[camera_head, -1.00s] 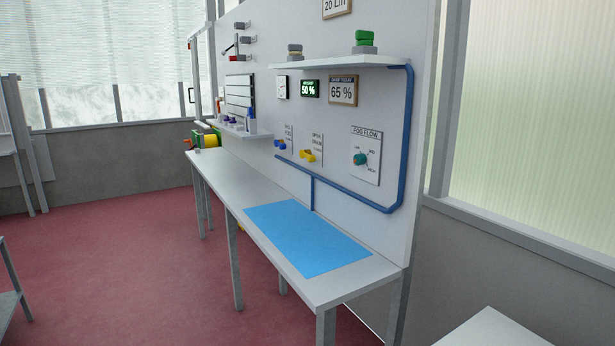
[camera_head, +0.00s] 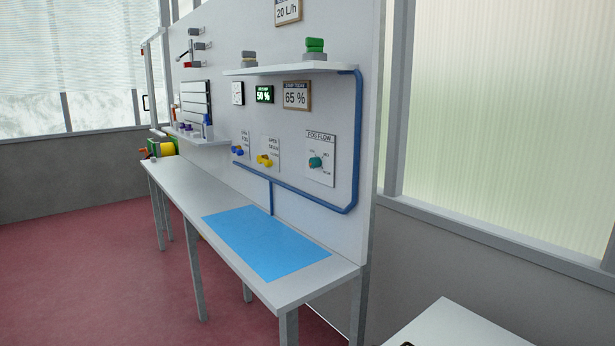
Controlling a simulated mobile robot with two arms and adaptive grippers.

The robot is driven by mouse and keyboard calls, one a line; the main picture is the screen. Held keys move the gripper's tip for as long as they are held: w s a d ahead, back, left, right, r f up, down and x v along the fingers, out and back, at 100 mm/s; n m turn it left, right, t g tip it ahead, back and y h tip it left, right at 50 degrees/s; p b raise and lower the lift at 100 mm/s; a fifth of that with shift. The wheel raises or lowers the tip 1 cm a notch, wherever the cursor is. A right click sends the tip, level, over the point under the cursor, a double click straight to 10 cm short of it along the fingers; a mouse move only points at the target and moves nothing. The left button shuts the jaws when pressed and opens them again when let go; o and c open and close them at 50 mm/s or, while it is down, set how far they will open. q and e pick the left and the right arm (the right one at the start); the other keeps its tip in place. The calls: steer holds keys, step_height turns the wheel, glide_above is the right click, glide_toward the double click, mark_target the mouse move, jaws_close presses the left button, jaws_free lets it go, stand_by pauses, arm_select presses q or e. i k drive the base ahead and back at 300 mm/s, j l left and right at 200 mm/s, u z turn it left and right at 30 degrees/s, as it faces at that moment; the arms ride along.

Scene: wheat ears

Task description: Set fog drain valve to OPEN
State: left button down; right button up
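A yellow valve handle (camera_head: 264,160) sits on a small white plate (camera_head: 272,150) on the upright white panel; the plate's lettering seems to include "DRAIN", but it is too small to read surely. Left of it is a blue valve handle (camera_head: 237,150) on a similar plate. Right of it is a teal knob (camera_head: 315,162) on a plate marked FOG FLOW (camera_head: 321,140). A blue pipe (camera_head: 357,140) runs around these controls. I cannot tell the yellow handle's set position. Neither of my grippers shows in the head view.
A white bench (camera_head: 300,290) with a blue mat (camera_head: 265,246) stands along the panel below the valves. A shelf (camera_head: 290,69) juts out above them. A white tabletop (camera_head: 455,325) is at the lower right. Red floor (camera_head: 90,270) is open at left.

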mark_target(268, 163)
steer(key=i+j+z, duration=0.2)
steer(key=j+z, duration=0.25)
steer(key=i+j+z, duration=0.1)
steer(key=j+z, duration=0.95)
steer(key=j, duration=1.95)
